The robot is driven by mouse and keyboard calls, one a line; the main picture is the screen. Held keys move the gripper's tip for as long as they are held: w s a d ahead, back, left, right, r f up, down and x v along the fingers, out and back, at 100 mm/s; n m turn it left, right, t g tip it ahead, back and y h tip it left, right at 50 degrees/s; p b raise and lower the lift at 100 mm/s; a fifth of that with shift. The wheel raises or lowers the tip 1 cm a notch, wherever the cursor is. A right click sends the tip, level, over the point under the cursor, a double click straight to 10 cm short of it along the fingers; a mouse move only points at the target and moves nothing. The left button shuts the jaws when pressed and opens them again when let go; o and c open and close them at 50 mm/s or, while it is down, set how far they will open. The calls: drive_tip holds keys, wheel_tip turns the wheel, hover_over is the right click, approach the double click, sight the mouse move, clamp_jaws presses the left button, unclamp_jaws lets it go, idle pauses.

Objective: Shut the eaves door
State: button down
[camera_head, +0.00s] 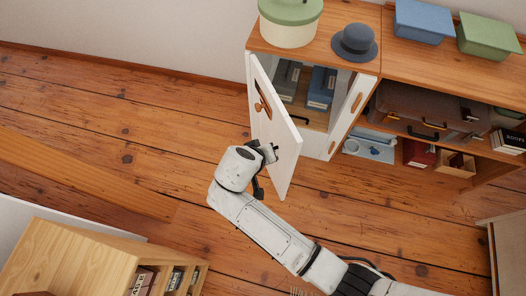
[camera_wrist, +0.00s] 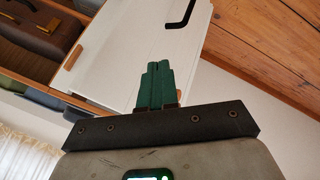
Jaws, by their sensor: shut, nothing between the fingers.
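The eaves door (camera_head: 282,143) is a white panel standing open, swung out from the left side of a low wooden cabinet. A brown wooden piece (camera_head: 259,107) shows on its left face. My gripper (camera_head: 271,152) is at the left face of the door, near its lower middle; I cannot tell whether it touches. In the wrist view its green fingers (camera_wrist: 156,85) are shut together and empty, in front of a white panel (camera_wrist: 135,50) that looks like the door. A black handle (camera_wrist: 182,14) shows on that panel.
Inside the open compartment are grey and blue boxes (camera_head: 321,87). A round green-lidded box (camera_head: 289,25) and a dark hat (camera_head: 355,43) stand on top. Shelves to the right hold a brown suitcase (camera_head: 414,107). A wooden unit (camera_head: 75,258) stands at lower left. The plank floor left of the door is clear.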

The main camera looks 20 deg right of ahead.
drive_tip(key=shift+w+d+f, duration=0.3)
drive_tip(key=shift+d+f, duration=0.3)
drive_tip(key=shift+d, duration=0.45)
drive_tip(key=shift+w+d+f, duration=0.25)
drive_tip(key=shift+d+f, duration=0.4)
drive_tip(key=shift+d, duration=0.35)
drive_tip(key=shift+w+d+f, duration=0.3)
drive_tip(key=shift+d+f, duration=0.3)
drive_tip(key=shift+d, duration=0.45)
drive_tip(key=shift+d, duration=0.1)
